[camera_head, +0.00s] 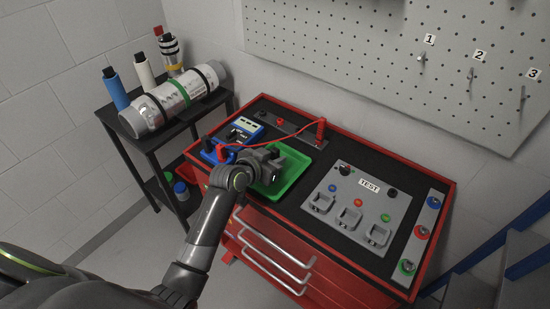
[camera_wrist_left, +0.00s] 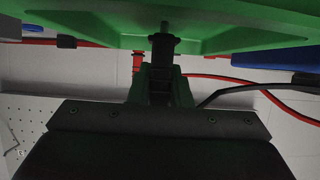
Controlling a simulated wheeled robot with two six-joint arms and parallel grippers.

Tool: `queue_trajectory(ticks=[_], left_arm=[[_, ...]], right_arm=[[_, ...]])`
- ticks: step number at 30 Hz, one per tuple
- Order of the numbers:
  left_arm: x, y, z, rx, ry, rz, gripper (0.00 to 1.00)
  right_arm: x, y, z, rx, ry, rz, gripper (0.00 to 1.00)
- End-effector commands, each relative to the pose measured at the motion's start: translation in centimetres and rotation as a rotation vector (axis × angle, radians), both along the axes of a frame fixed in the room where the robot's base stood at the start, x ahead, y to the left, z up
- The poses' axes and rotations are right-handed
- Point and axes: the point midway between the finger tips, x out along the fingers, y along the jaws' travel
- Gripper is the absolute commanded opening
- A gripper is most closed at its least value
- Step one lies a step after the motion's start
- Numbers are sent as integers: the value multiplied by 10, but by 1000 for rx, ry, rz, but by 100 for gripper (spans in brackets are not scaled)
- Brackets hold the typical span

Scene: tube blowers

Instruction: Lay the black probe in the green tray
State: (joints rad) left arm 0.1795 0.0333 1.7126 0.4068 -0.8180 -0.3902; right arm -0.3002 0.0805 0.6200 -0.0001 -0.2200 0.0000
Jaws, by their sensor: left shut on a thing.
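The green tray (camera_head: 296,178) lies on the black top of the red cabinet, left of the TEST panel. My left gripper (camera_head: 268,160) is over the tray's left part. It is shut on the black probe (camera_wrist_left: 163,46), whose thin metal tip points toward the tray's green surface (camera_wrist_left: 230,22) in the left wrist view. Whether the tip touches the tray I cannot tell. A black lead runs off to the right there. In the head view the gripper mostly hides the probe. My right gripper is not in view.
A blue meter (camera_head: 245,127) stands behind my gripper, with a red lead to an upright red probe (camera_head: 321,130). The TEST panel (camera_head: 357,208) is right of the tray. A black side table (camera_head: 155,140) at left bears a silver cylinder (camera_head: 172,100) and several bottles.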

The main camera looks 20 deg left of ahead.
Motion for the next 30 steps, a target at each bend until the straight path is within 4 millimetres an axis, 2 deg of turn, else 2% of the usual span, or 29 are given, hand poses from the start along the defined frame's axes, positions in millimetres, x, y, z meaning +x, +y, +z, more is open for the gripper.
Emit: queue_trajectory(ticks=[3,4,9,20,23,30], left_arm=[[0,0,-4,0,0,0,0],[0,0,-3,0,0,0,20],[0,0,-2,0,0,0,39],[-2,1,2,0,-1,0,39],[-9,4,6,0,-3,0,39],[-42,16,22,2,-2,0,39]], right_arm=[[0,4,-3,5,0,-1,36],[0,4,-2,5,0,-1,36],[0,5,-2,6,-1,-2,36],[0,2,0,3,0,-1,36],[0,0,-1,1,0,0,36],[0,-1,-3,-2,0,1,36]])
